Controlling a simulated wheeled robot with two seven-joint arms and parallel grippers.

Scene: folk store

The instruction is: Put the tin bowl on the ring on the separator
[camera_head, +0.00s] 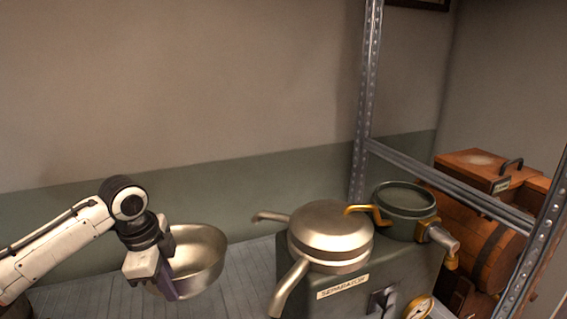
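The separator (290,289) is a dark green box, labelled, to the right of the bowl. A domed metal vessel with spouts (330,226) sits on it. A round green rim (404,197) is at its back right. My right gripper is not in view.
A metal shelf post (365,100) rises behind the separator, with a rail (450,180) running right. A wooden barrel (470,232) and wooden box (480,165) stand at the right. A grey ribbed surface (240,285) lies between bowl and separator. A spout juts left there.

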